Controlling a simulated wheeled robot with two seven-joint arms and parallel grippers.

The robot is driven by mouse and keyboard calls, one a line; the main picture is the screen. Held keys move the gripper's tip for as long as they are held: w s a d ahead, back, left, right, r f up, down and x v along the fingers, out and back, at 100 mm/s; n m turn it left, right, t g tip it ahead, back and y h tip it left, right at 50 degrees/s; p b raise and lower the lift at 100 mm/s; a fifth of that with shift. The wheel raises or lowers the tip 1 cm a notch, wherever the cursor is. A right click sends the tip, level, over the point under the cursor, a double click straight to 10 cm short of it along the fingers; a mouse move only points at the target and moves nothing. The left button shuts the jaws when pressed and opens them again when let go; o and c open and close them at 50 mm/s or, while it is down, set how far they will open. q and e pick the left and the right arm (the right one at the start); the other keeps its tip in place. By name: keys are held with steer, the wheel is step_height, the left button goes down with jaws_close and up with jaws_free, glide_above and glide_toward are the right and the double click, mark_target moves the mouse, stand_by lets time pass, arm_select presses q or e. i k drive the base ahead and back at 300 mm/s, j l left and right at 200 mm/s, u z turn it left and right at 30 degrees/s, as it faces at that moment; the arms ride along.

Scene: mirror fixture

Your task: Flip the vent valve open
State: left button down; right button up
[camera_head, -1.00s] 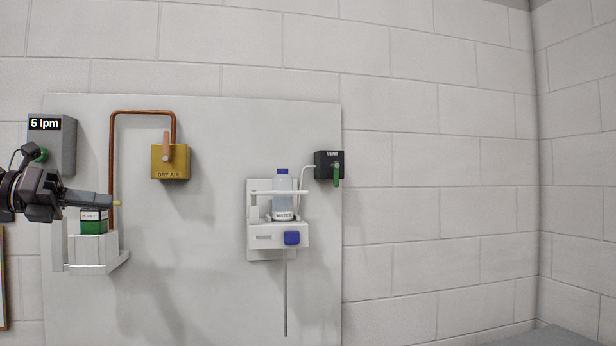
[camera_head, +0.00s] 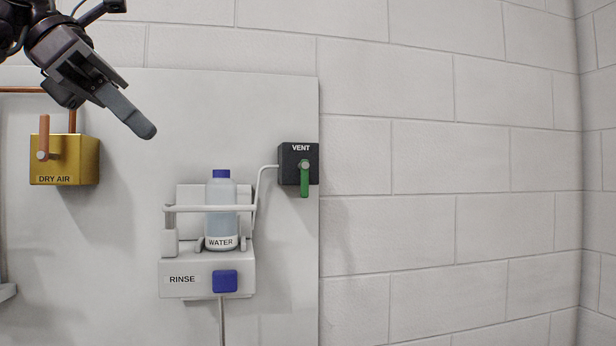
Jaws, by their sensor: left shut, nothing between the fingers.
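The vent valve (camera_head: 289,165) is a dark box marked VENT at the right edge of the white panel. Its green handle (camera_head: 304,181) hangs straight down from a round pivot. My left gripper (camera_head: 146,131) is shut and empty at the upper left, its fingers pointing down and to the right. It is apart from the valve, to its left and a little higher in the picture. My right gripper is not in view.
A rinse station (camera_head: 175,286) with a water bottle (camera_head: 221,212), a rail and a blue button (camera_head: 225,281) is below left of the valve. A thin white tube (camera_head: 259,185) joins the valve. A yellow dry air box (camera_head: 80,165) with an orange lever is at left. The wall right of the panel is bare.

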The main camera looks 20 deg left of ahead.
mark_target(303, 166)
steer(key=i, duration=0.85)
